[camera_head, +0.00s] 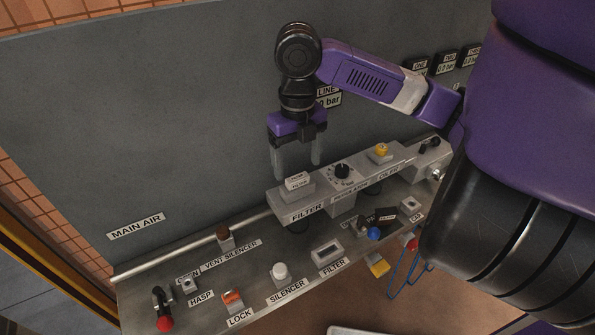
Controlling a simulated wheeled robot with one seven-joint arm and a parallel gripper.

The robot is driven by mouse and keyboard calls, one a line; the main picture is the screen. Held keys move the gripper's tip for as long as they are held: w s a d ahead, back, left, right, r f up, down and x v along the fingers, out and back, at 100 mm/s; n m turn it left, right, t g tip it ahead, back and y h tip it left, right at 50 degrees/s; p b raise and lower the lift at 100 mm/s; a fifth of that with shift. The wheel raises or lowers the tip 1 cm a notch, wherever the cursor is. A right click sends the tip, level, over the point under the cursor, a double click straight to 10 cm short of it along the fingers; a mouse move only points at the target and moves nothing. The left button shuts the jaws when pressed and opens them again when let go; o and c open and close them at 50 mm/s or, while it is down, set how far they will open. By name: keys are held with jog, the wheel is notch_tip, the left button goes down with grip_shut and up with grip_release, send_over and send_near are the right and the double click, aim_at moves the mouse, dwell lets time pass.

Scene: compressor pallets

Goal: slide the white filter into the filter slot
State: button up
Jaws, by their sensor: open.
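The white filter (299,183), a small block with a label, stands upright at the top of the grey unit marked FILTER (306,205). The filter slot itself is hidden under it, and I cannot tell how deep the filter sits. My gripper (297,167) points down just above and behind the filter. Its two grey fingers are apart with nothing between them. A pale holder with a dark recess (327,253), also labelled FILTER, is on the shelf in front and looks empty.
A black knob (342,171) and a yellow part (381,150) stand on the units to the right. The shelf (200,315) carries a white silencer (280,272), an orange lock (232,299) and a red-ended valve handle (164,323). A grey panel (130,120) rises behind.

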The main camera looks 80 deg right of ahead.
aim_at(297, 177)
jog(key=shift+r, duration=1.9)
